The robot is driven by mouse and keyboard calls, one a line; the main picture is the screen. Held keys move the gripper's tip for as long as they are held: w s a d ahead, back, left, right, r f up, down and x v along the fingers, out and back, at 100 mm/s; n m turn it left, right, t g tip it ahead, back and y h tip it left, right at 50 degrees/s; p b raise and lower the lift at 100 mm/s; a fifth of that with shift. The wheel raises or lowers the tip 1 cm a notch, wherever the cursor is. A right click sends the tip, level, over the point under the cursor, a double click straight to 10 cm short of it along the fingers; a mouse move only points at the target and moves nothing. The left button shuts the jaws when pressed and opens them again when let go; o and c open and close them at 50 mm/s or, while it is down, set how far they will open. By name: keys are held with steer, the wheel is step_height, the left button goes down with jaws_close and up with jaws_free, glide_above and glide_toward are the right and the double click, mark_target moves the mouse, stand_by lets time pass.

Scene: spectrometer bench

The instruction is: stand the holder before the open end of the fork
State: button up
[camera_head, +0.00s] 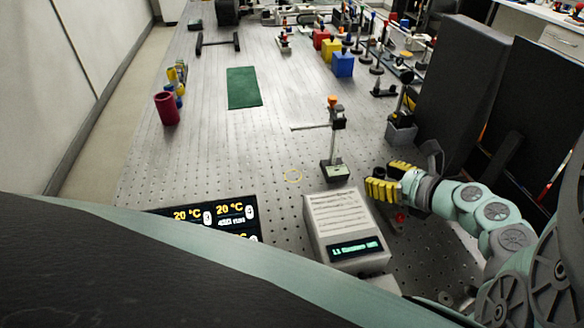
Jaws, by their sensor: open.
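My gripper (381,180) has yellow fingers and is open, with nothing seen between them. It is at the right of the bench, just right of a small upright stand (334,150) and apart from it. The stand has a dark base with a pale top, a thin post, a dark clamp with an orange knob, and a thin rod reaching left. It may be the holder, but I cannot tell for sure.
A white box with a lit display (340,225) stands in front of the stand. A black readout panel (215,217) is to its left. A red cup (167,108), green mat (243,88) and blue block (342,64) stand farther back. Dark panels (460,95) close the right. The bench middle is clear.

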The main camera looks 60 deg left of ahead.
steer(key=v, duration=1)
steer(key=shift+a, duration=0.1)
